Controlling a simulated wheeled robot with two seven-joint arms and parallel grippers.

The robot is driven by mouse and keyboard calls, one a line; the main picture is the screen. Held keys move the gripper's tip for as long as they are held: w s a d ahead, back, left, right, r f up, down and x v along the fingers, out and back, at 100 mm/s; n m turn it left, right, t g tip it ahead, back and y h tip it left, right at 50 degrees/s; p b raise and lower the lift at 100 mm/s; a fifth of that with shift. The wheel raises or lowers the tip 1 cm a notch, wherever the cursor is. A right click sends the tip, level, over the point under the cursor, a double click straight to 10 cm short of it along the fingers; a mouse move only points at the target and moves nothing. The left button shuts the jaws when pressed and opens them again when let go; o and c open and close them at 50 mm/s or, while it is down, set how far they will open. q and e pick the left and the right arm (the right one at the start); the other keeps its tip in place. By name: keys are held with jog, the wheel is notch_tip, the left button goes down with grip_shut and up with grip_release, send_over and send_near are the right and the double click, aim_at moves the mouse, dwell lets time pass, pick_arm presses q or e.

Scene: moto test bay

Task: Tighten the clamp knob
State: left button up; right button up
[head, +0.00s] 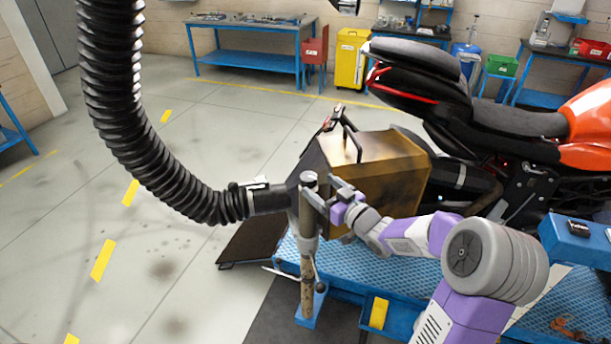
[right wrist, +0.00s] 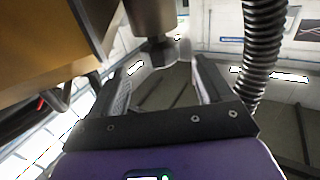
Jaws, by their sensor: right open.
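My right gripper (head: 325,194) is at the upper part of an upright stand post (head: 307,240), beside the nozzle end of the black hose. In the right wrist view the two fingers (right wrist: 166,65) stand apart. A dark knob (right wrist: 157,50) shows in the gap between their tips, under a grey cylinder (right wrist: 152,18). I cannot tell whether the fingers touch it. In the head view the gripper seems to cover this knob. My left gripper is not in view.
A black ribbed hose (head: 125,120) hangs at left. A brown-gold box (head: 385,175) stands close behind the gripper. A motorcycle (head: 515,122) is on a blue platform (head: 350,265) at right. A lower black knob (head: 320,287) sits on the post. Floor at left is clear.

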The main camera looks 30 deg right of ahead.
aim_at(314, 182)
jog(key=w, duration=0.4)
jog(key=w+a, duration=0.1)
jog(key=w, duration=0.1)
jog(key=shift+f, duration=0.1)
jog(key=shift+c, duration=0.4)
